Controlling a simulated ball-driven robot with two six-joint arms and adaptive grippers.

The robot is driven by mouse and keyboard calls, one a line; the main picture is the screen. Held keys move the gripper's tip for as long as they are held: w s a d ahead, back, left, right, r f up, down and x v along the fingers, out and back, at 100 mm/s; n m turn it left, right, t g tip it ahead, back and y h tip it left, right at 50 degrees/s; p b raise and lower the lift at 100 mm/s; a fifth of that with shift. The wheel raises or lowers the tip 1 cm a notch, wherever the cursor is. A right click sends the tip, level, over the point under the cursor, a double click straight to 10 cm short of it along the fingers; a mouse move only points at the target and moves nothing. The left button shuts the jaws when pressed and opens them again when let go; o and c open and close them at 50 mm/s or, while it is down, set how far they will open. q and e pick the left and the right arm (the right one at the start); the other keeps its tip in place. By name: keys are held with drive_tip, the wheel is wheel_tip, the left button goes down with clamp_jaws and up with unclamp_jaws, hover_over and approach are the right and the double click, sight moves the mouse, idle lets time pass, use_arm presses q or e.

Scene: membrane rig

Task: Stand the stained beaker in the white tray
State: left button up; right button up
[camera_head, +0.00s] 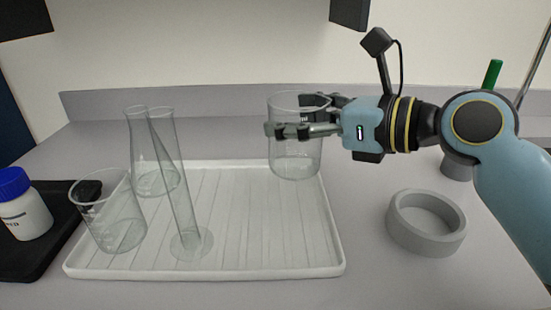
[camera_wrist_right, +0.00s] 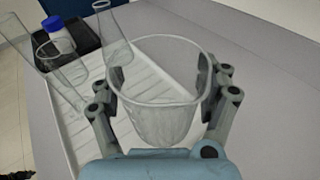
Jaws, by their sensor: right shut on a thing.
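My right gripper (camera_head: 300,116) is shut on a clear glass beaker (camera_head: 296,160) and holds it upright over the right back part of the white tray (camera_head: 250,271). In the right wrist view the beaker (camera_wrist_right: 165,118) sits between the two fingers of my right gripper (camera_wrist_right: 160,95). I cannot tell a stain on it clearly. Its base shows against the tray, and I cannot tell whether it touches. My left gripper is not in view.
A flask (camera_head: 153,183), a tall tilted cylinder (camera_head: 176,185) and a tilted beaker (camera_head: 108,215) are in the tray's left half. A black tray with a blue-capped bottle (camera_head: 24,208) stands left. A grey ring (camera_head: 426,240) lies right. The tray's right half looks clear.

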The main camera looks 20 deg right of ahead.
sight(277, 152)
drive_tip(key=a, duration=0.1)
drive_tip(key=f, duration=0.1)
drive_tip(key=a, duration=0.1)
drive_tip(key=shift+w+a+f, duration=0.25)
drive_tip(key=shift+w+a, duration=0.1)
wheel_tip(277, 152, down, 4)
drive_tip(key=shift+f+b, duration=0.1)
drive_tip(key=shift+b, duration=0.9)
drive_tip(key=o, duration=1.2)
